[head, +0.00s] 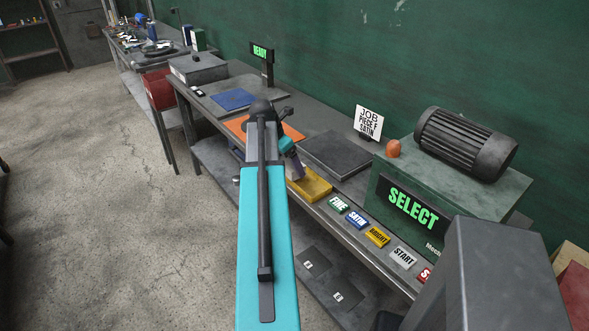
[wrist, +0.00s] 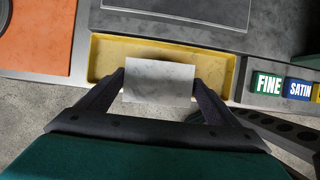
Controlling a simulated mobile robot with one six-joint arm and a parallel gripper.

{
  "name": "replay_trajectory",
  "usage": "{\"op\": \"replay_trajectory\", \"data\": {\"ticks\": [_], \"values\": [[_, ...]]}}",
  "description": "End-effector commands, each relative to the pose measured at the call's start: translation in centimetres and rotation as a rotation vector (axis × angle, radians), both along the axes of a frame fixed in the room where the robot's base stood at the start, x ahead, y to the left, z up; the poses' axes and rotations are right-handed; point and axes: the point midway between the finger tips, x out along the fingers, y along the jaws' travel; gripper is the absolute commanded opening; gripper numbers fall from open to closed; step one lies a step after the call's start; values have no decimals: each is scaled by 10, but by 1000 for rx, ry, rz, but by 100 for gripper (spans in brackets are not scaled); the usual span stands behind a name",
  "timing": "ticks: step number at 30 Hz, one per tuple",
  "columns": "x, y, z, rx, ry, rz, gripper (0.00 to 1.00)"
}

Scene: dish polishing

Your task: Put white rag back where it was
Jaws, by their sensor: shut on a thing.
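The white rag (wrist: 158,80) is a small pale flat piece between the fingertips of my gripper (wrist: 159,84) in the wrist view. My gripper is shut on it. The rag overlaps the front edge of a shallow yellow tray (wrist: 107,58), which otherwise looks empty where it shows. I cannot tell how high the rag is above the tray. In the head view the yellow tray (head: 316,186) sits at the bench's front edge, beside my gripper (head: 296,172). My arm and gripper hide the rag there.
An orange mat (wrist: 36,36) lies left of the tray. A dark flat plate (head: 338,152) lies behind it. Label blocks, including FINE (head: 338,204) and SATIN (head: 357,219), line the front edge to the right. A green motor box (head: 440,180) stands at the back right.

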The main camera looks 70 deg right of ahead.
Motion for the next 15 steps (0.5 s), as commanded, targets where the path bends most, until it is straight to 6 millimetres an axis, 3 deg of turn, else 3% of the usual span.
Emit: {"op": "replay_trajectory", "data": {"ticks": [6,15], "values": [[-17,-15,-2,0,0,0,63],[-19,-16,-3,0,0,0,63]]}}
